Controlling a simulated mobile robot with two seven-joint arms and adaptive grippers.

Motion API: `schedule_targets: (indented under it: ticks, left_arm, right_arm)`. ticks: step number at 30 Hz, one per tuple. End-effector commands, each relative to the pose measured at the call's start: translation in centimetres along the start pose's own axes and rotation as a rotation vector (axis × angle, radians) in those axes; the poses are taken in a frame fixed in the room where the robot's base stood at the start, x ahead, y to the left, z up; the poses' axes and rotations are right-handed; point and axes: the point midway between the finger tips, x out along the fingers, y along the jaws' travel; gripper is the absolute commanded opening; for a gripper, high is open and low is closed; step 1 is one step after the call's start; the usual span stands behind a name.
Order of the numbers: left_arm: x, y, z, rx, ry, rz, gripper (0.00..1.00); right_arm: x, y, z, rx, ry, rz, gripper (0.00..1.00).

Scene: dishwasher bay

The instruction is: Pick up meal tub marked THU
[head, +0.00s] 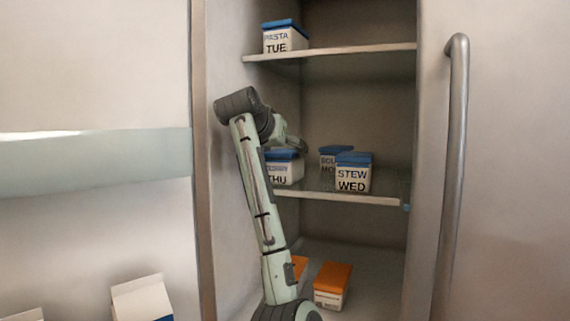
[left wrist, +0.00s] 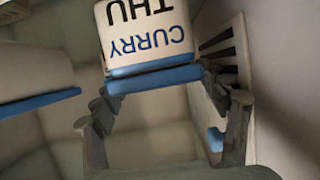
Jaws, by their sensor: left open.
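The meal tub marked CURRY THU (head: 283,174) is white with a blue lid and stands at the left of the middle shelf. My left arm partly covers it in the head view. In the left wrist view the same tub (left wrist: 148,36) appears upside down at the top, its lettered front facing the camera. My left gripper (left wrist: 163,115) is open, with one finger on each side of the picture and the blue lid near the gap between them. I cannot tell whether either finger touches the tub. My right gripper is out of view.
A STEW WED tub (head: 352,178) and a partly hidden tub (head: 328,155) stand right on the middle shelf (head: 340,196). A PASTA TUE tub (head: 284,38) is above. Orange-lidded tubs (head: 332,287) are below. A door with a tall handle (head: 452,170) stands right.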

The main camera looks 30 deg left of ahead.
Motion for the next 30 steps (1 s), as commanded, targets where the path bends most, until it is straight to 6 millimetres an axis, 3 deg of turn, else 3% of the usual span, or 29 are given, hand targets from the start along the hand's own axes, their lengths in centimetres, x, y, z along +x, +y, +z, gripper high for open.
schedule_targets:
  ticks: [4, 12, 25, 30]
  left_arm:
    - [1.5, 0.1, 0.0, 0.001, -0.002, 0.001, 0.74]
    - [1.8, 0.0, 0.1, 0.001, 0.000, 0.000, 0.73]
    - [1.7, 0.0, 0.1, 0.001, 0.000, 0.000, 0.20]
    - [1.6, 0.0, -0.1, 0.001, 0.004, 0.000, 0.17]
  right_arm:
    - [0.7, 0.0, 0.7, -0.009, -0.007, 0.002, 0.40]
    - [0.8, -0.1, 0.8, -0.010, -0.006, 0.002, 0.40]
    - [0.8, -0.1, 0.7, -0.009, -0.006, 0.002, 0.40]
    - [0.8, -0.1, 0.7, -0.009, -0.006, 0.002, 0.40]
